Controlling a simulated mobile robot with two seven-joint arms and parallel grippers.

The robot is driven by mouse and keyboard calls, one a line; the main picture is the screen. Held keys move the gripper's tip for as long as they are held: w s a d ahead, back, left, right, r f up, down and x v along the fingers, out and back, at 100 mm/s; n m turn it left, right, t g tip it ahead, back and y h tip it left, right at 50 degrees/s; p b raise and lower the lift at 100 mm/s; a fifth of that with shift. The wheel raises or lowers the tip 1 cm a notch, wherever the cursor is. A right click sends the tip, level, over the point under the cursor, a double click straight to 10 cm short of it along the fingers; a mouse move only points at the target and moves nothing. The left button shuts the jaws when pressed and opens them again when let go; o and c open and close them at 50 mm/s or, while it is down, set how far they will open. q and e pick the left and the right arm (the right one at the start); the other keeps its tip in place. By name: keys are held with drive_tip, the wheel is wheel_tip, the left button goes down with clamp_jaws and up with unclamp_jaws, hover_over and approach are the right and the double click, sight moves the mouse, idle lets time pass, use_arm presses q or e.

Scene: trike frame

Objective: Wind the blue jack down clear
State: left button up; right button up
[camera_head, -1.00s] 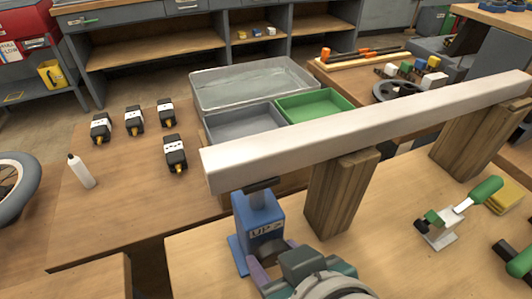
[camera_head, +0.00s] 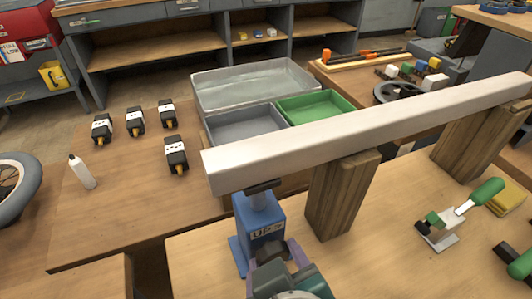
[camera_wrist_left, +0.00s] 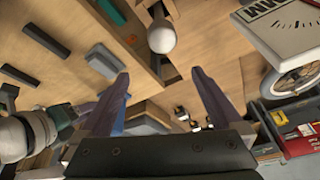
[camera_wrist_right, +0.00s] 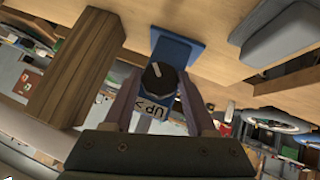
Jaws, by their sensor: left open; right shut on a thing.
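The blue jack (camera_head: 262,222), marked "UP", stands upright on the bench under the near end of the pale beam (camera_head: 350,125). Its dark top pad sits right at the beam's underside; I cannot tell whether they touch. My right gripper (camera_head: 277,262) is at the jack's near side. In the right wrist view, its fingers (camera_wrist_right: 160,92) are shut on the jack's round black knob (camera_wrist_right: 158,78), which has a pale pointer line. My left gripper (camera_wrist_left: 160,88) is open and empty in its wrist view and out of the head view.
Two wooden blocks (camera_head: 340,195) (camera_head: 470,135) stand under the beam. A green-handled clamp (camera_head: 440,225) and yellow pads (camera_head: 507,198) lie to the right. Grey and green trays (camera_head: 315,107), black boxes and a white bottle (camera_head: 82,172) are on the table behind.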

drive_tip(key=shift+a+f+n+t+h+b, duration=0.1)
drive_tip(key=shift+f+n+t+h+b, duration=0.05)
drive_tip(key=shift+n+t+h+b, duration=0.4)
drive_tip(key=shift+n+h+b, duration=0.25)
drive_tip(key=shift+h+b, duration=0.25)
drive_tip(key=shift+h, duration=0.15)
drive_tip(key=o, duration=1.4)
drive_tip(key=shift+c, duration=0.2)
drive_tip(key=p+v, duration=0.1)
drive_tip(key=v, duration=0.9)
